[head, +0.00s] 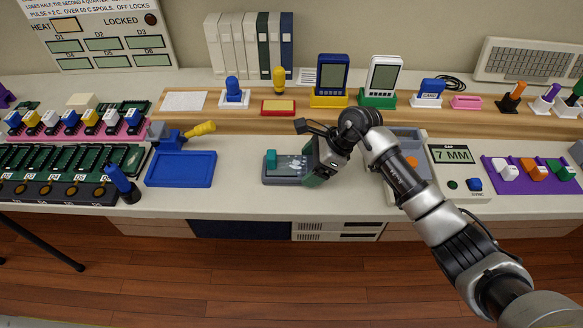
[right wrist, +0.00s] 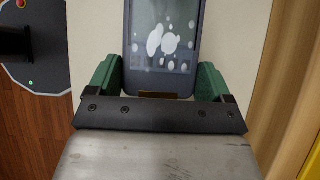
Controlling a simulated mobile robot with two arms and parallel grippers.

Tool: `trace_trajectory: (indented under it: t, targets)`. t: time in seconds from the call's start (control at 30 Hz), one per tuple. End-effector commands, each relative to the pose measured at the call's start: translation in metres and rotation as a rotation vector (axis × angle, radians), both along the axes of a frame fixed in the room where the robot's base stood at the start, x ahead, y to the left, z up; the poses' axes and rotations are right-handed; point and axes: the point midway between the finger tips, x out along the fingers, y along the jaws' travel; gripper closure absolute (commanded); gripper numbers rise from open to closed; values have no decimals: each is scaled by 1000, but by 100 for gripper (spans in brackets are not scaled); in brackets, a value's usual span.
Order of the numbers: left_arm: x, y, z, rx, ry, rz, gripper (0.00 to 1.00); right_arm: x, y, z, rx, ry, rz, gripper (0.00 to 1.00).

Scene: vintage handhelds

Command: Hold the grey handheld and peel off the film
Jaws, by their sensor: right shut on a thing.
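The grey handheld (head: 283,180) lies screen up on the white worktop, with a teal block (head: 270,159) at its left end. Its screen shows a film (right wrist: 162,45) with several white bubbles under it. My right gripper (head: 312,163) is shut on the right end of the handheld. In the right wrist view its green fingers (right wrist: 160,82) sit on both sides of the handheld's near end (right wrist: 185,84). A small brown strip (right wrist: 160,94) shows at that end. The handheld's far end is outside the right wrist view. My left gripper is not in view.
A blue tray (head: 180,170) lies to the left, with a yellow-handled tool (head: 200,129) behind it. A grey tray (head: 408,139) is partly behind my right arm, beside a "7 MM" gauge (head: 453,155). A wooden shelf (head: 220,113) behind holds two upright handhelds. Bare worktop separates the blue tray and handheld.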

Motion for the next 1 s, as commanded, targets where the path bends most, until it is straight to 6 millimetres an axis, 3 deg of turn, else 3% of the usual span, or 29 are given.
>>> trace_trajectory:
  t: [0.03,0.27,1.0]
  targets:
    - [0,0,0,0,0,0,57,0,0,0,0,0,0,38]
    - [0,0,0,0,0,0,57,0,0,0,0,0,0,72]
    - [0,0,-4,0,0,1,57,0,0,-4,-2,1,0,72]
